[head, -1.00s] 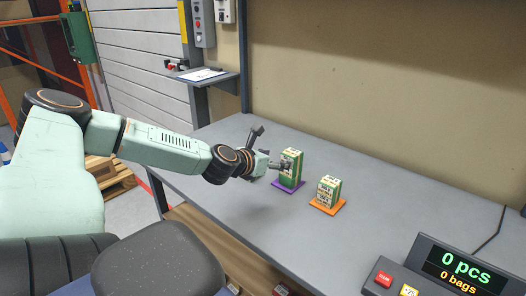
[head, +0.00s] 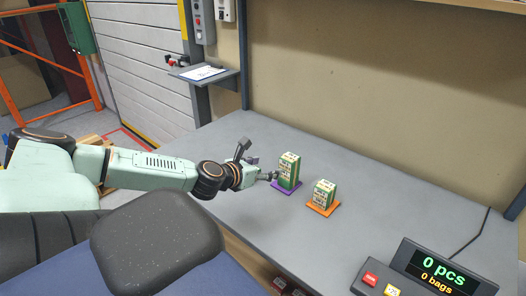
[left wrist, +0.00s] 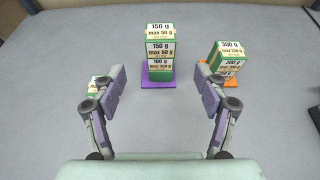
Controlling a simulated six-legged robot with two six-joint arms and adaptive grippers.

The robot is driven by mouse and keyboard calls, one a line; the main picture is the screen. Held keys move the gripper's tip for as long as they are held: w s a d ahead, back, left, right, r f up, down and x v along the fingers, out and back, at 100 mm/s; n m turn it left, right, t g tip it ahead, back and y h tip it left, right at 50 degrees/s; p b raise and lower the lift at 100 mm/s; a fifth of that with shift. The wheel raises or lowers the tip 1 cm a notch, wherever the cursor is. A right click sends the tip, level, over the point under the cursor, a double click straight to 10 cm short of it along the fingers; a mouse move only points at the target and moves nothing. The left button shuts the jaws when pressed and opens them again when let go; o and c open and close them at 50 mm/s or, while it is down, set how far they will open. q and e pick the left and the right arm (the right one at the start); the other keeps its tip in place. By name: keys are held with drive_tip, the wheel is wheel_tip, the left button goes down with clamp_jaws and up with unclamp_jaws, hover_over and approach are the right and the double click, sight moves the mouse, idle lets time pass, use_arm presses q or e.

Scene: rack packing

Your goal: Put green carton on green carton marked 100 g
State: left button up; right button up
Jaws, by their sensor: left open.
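A green and white carton marked 150 g (left wrist: 160,50) sits on top of a green carton marked 100 g (left wrist: 161,69), on a purple mat (left wrist: 148,82) in the left wrist view. The same stack (head: 288,170) shows in the head view. My left gripper (head: 270,176) is just left of the stack, apart from it. In the left wrist view its fingers (left wrist: 162,97) are spread wide with nothing between them. Part of another green carton (left wrist: 98,83) shows behind the left finger, its marking hidden. My right gripper is in neither view.
Green cartons marked 300 g and 500 g (left wrist: 229,55) stand on an orange mat (head: 332,205) right of the stack. A counter display (head: 445,268) is at the front right of the grey table (head: 390,210).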

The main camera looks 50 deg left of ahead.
use_arm(q)
drive_tip(key=s+d+f+m+g+h, duration=0.2)
drive_tip(key=s+d+f+m+g, duration=0.15)
drive_tip(key=d+m, duration=0.6)
drive_tip(key=s+d+f+m+g+h, duration=0.1)
drive_tip(key=s+d+f+m+g, duration=0.3)
drive_tip(key=d+m, duration=0.55)
drive_tip(key=s+d+f+m+g, duration=0.2)
drive_tip(key=s+m, duration=0.4)
drive_tip(key=s, duration=0.2)
drive_tip(key=s+d+f+m+g+y, duration=0.1)
drive_tip(key=s+d+f+m+g, duration=0.1)
drive_tip(key=s+m, duration=0.4)
drive_tip(key=s+d+f+m+g, duration=0.2)
drive_tip(key=s+d+m, duration=0.2)
drive_tip(key=s, duration=0.6)
drive_tip(key=shift+m+y+p, duration=0.3)
drive_tip(key=shift+m, duration=0.6)
